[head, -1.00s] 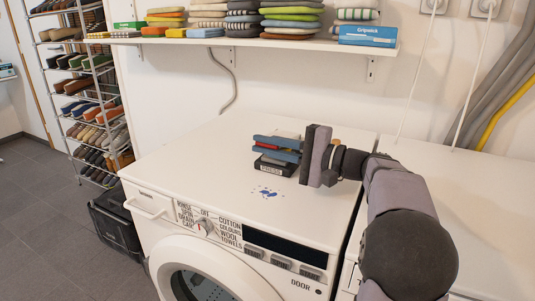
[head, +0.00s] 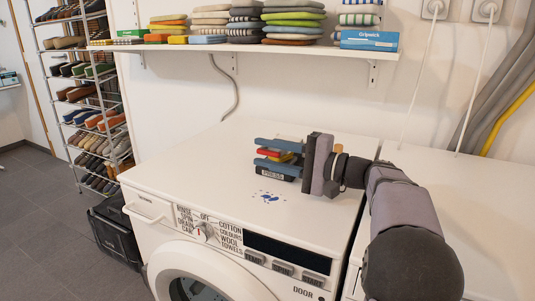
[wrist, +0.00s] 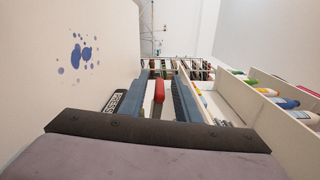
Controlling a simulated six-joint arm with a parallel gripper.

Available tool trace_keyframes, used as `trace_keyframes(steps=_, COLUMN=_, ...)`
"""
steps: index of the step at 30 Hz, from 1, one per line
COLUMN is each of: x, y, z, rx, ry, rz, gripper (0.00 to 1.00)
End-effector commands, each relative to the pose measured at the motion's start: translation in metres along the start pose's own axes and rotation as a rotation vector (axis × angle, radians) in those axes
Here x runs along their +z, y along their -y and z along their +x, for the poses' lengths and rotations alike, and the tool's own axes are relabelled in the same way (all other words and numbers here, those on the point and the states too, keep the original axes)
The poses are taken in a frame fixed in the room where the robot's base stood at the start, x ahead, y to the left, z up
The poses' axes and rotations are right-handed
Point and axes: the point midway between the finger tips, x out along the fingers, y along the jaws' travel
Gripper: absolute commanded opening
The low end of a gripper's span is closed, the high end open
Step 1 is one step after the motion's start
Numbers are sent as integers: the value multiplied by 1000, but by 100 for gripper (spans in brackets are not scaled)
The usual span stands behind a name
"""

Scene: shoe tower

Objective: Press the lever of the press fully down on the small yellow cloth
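The press (head: 273,173), a small dark block with a "PRESS" label, stands on the white washing machine top. It also shows in the wrist view (wrist: 115,102). Its red lever (head: 268,152) shows between the two blue fingers of my gripper (head: 266,154). A bit of the yellow cloth (head: 284,158) shows just below and right of the lever. In the wrist view the lever (wrist: 159,91) lies between the fingers of my gripper (wrist: 167,84), with gaps on both sides. My gripper is open. The fingers hide part of the press, and I cannot tell how far down the lever is.
Blue spots (head: 268,197) mark the washing machine top (head: 190,165) in front of the press. A wall shelf (head: 225,47) with folded cloths and a blue box (head: 370,40) is above. A shoe rack (head: 90,100) stands at the left. The machine top left of the press is clear.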

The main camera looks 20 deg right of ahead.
Motion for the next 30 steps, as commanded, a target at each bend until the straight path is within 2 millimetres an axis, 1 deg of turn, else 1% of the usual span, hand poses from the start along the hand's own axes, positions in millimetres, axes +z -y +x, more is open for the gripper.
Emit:
trace_keyframes(steps=5, x=0, y=0, z=-1, rx=0, ry=0, rz=0, gripper=30)
trace_keyframes(steps=8, x=-1, y=0, z=-6, rx=-1, ry=-2, rz=0, gripper=30)
trace_keyframes(steps=11, x=-1, y=1, z=-16, rx=0, ry=-3, rz=0, gripper=30)
trace_keyframes(steps=18, x=-1, y=1, z=-50, rx=-1, ry=-4, rz=1, gripper=30)
trace_keyframes(steps=21, x=-1, y=1, z=-61, rx=0, ry=-3, rz=1, gripper=30)
trace_keyframes(steps=25, x=0, y=0, z=-70, rx=0, ry=-2, rz=1, gripper=30)
trace_keyframes(steps=30, x=0, y=0, z=-73, rx=0, ry=0, rz=0, gripper=30)
